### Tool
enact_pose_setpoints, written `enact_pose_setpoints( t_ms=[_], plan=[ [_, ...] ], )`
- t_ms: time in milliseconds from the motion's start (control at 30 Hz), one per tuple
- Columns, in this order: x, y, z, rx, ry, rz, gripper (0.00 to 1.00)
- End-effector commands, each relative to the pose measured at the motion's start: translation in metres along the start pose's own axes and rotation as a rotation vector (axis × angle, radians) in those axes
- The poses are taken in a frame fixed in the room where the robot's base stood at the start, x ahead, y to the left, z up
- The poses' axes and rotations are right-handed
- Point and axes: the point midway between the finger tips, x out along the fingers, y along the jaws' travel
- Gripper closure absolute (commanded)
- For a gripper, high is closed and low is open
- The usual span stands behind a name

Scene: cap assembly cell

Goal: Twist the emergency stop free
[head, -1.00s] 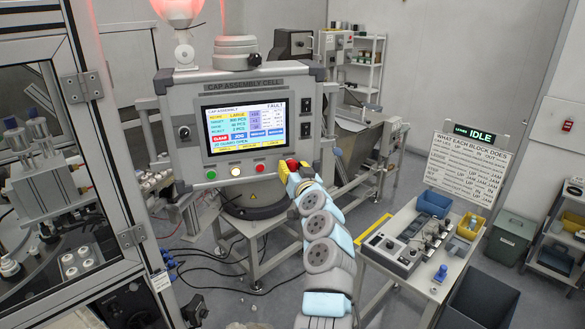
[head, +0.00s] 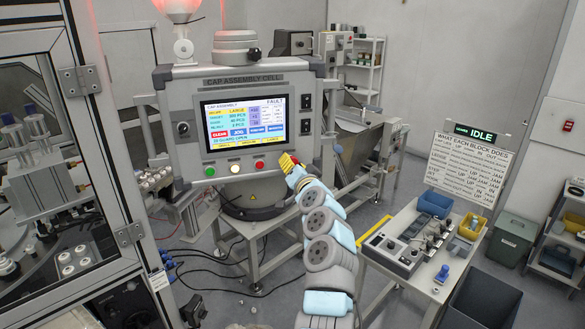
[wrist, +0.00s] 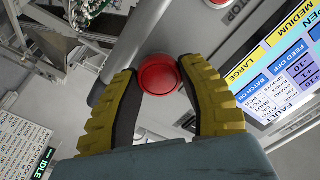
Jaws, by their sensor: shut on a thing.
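The emergency stop (wrist: 158,76) is a round red mushroom button at the corner of the grey control panel (head: 166,125). In the wrist view it sits between the two curved yellow fingers with dark inner pads. My gripper (head: 288,162) is shut on it, one finger on each side. In the head view the gripper is at the panel's lower right corner and the yellow fingers hide the button. The panel screen (head: 244,124) shows FAULT.
A second red button (head: 259,165) sits left of my gripper, beside white and green ones. A framed glass guard (head: 75,80) stands at the left. A bench (head: 408,283) with a control box (head: 392,254) and bins stands at the right. A red lamp glows above the panel.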

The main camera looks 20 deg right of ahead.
Motion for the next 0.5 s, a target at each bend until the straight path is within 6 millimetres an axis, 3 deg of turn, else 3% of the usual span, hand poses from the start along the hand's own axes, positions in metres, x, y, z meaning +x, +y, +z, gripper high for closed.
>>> enact_pose_setpoints(
  t_ms=[500],
  plan=[
    [0.0, 0.0026, 0.0014, 0.191, -0.001, 0.004, 0.94]
  ],
)
